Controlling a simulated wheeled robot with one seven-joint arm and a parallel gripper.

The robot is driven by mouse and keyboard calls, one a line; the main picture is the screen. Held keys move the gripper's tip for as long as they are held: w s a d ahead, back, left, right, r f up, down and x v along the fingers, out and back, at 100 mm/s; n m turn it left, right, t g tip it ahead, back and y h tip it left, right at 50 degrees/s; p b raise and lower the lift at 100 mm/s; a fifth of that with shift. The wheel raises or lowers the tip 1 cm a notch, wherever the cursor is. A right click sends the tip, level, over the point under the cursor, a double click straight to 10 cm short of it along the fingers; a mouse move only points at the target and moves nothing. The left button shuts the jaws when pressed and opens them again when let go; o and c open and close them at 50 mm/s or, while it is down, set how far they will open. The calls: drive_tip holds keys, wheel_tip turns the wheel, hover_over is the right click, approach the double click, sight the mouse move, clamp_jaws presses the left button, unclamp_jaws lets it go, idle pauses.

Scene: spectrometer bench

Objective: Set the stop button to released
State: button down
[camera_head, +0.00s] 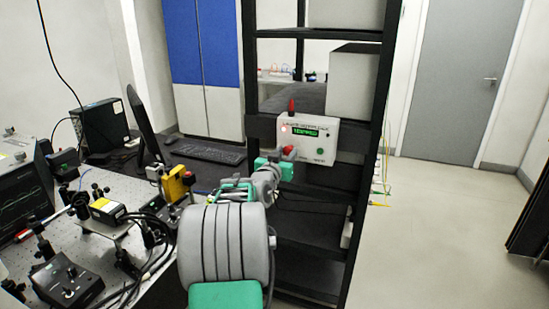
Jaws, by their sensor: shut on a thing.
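A white control box (327,139) with a green lit display (306,131) is mounted on the black rack, right of centre. A red stop button (289,151) shows at the lower left of its face. My gripper (286,163) is at the box's lower left corner, its green and grey end right at the red button. The jaws are small in the view and partly hidden by my own wrist, but they appear closed on the stop button. Whether the button is pressed in or out cannot be seen.
A red knob or lamp (291,106) stands on top of the box, and a small red light (284,129) glows on its face. The black rack (373,110) surrounds the box. At left is an optical bench (100,260) with cables and instruments. Free floor (440,220) lies right.

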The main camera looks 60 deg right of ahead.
drive_tip(key=shift+a+f, duration=0.1)
drive_tip(key=shift+f, duration=0.1)
drive_tip(key=c, duration=1.4)
unclamp_jaws()
drive_tip(key=shift+o, duration=0.7)
drive_tip(key=shift+a+r, duration=0.1)
drive_tip(key=shift+a, duration=0.05)
drive_tip(key=shift+o, duration=1.2)
drive_tip(key=a+b, duration=0.1)
drive_tip(key=a, duration=0.6)
drive_tip(key=shift+s+a, duration=0.35)
